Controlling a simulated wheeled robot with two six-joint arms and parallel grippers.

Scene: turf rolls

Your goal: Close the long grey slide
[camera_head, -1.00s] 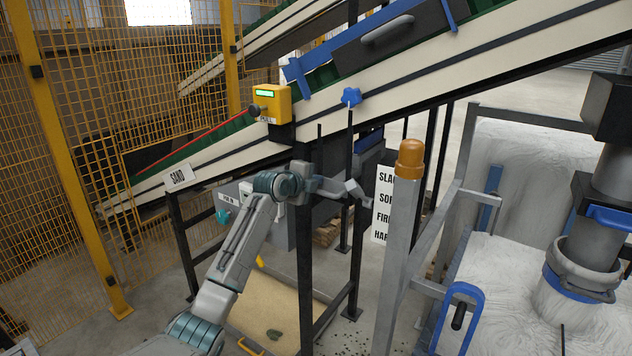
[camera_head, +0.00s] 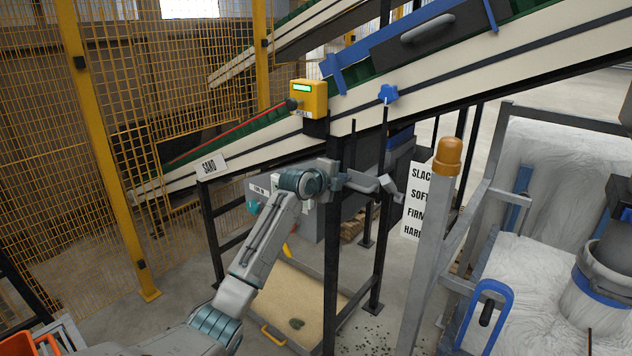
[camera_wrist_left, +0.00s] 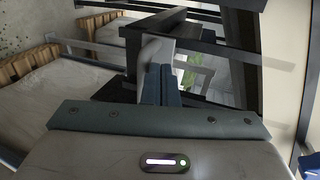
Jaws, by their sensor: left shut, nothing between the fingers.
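My left gripper (camera_head: 392,190) is at the black frame under the inclined conveyor, beside an upright post. In the left wrist view its blue-grey fingers (camera_wrist_left: 161,86) are together with nothing between them. A pale grey piece (camera_wrist_left: 157,52) stands just beyond the fingertips; I cannot tell if they touch. A dark grey box (camera_head: 305,215) with a small white label (camera_head: 259,188) and a teal knob (camera_head: 253,207) sits behind the frame. I cannot pick out the long grey slide for certain or see how far open it is. My right gripper is not in view.
A yellow control box (camera_head: 309,98) and a blue knob (camera_head: 388,93) are on the conveyor (camera_head: 450,85). A tray of sand (camera_head: 300,295) lies below. A grey post with an orange lamp (camera_head: 447,157) stands right of my gripper. Yellow mesh fencing (camera_head: 130,120) is at left.

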